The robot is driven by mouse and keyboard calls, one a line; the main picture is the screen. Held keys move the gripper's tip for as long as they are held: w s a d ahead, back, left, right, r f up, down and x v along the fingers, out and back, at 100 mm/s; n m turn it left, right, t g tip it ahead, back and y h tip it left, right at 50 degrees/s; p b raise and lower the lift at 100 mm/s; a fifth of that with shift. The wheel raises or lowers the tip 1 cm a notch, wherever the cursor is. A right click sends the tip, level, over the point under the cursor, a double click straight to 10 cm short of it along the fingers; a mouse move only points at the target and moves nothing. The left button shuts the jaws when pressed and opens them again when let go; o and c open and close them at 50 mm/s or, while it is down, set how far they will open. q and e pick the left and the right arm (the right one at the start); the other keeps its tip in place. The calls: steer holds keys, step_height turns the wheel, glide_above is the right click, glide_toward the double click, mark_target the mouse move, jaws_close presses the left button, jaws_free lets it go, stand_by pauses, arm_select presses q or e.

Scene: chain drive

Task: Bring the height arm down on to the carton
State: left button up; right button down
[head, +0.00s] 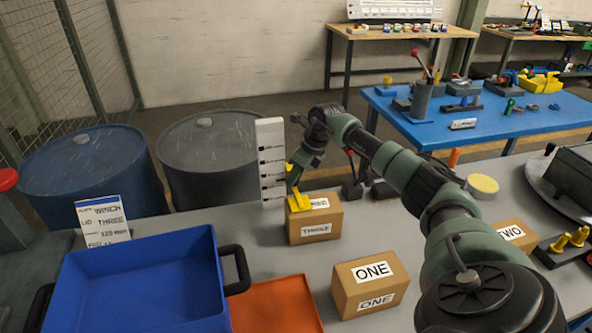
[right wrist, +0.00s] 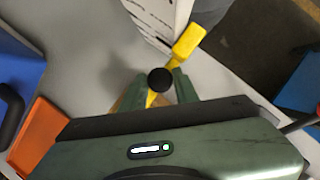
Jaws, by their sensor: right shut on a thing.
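The height arm (head: 299,203) is yellow and sits low on a white marked post (head: 270,150). It also shows in the right wrist view (right wrist: 188,42), with a black knob (right wrist: 160,80) on its near end. My right gripper (right wrist: 161,88) is shut around the knob end; in the head view it is (head: 291,180) just above the arm. The carton labelled THREE (head: 316,231) stands upright beside the post, with the yellow arm over its top left. I cannot tell whether they touch. In the right wrist view the carton is mostly hidden. My left gripper is out of view.
Carton ONE (head: 370,285) stands in front and carton TWO (head: 512,235) to the right, partly behind my right arm. A blue tray (head: 150,285) and an orange mat (head: 278,305) lie at the left. A sign (head: 103,220) and dark drums (head: 95,170) stand behind.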

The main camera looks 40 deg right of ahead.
steer(key=shift+f, duration=0.2)
steer(key=c, duration=1.1)
jaws_free()
steer(key=shift+w, duration=0.1)
steer(key=b+v, duration=0.1)
steer(key=v, duration=0.6)
steer(key=shift+r+b, duration=0.35)
